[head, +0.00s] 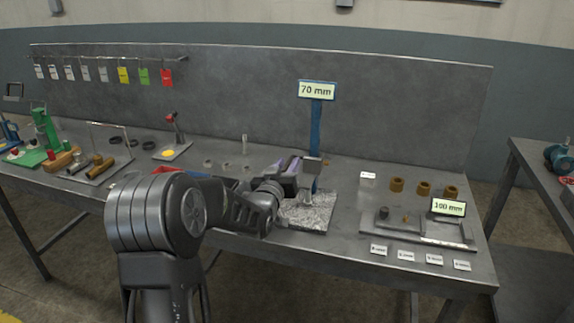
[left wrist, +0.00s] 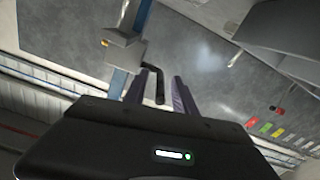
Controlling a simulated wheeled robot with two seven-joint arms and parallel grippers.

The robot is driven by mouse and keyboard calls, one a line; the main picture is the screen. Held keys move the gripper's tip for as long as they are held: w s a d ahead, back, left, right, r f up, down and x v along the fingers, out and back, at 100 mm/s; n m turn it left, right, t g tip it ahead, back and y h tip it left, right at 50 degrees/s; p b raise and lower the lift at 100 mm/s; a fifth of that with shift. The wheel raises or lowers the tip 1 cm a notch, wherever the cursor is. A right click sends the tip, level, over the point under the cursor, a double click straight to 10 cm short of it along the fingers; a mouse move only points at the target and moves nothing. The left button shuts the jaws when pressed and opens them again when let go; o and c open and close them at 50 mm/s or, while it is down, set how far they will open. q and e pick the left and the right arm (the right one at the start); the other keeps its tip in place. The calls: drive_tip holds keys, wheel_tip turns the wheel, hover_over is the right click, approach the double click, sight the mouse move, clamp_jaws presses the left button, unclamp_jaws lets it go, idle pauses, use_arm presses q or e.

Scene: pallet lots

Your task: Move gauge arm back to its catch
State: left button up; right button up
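The gauge has a blue column (head: 315,135) on a speckled granite base (head: 308,213), with a 70 mm display (head: 317,90) on top. A grey block (head: 312,165) rides on the column; it also shows in the left wrist view (left wrist: 124,50). A black bent rod (left wrist: 157,84) sticks out from this block. My left gripper (head: 290,168) is at the column's left, close to the block. In the left wrist view its fingers (left wrist: 159,78) are apart, with the rod's end showing between them. I cannot make out the catch. My right gripper is out of view.
Right of the gauge lie a white block (head: 368,179), brown rings (head: 424,188), a tray (head: 375,229) with a 100 mm display (head: 448,207), and small labels (head: 406,256). Coloured tags (head: 124,76) hang at the back left. Stands and tools crowd the bench's left.

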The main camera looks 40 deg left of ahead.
use_arm(q)
drive_tip(key=shift+c, duration=0.2)
clamp_jaws()
idle(1.1)
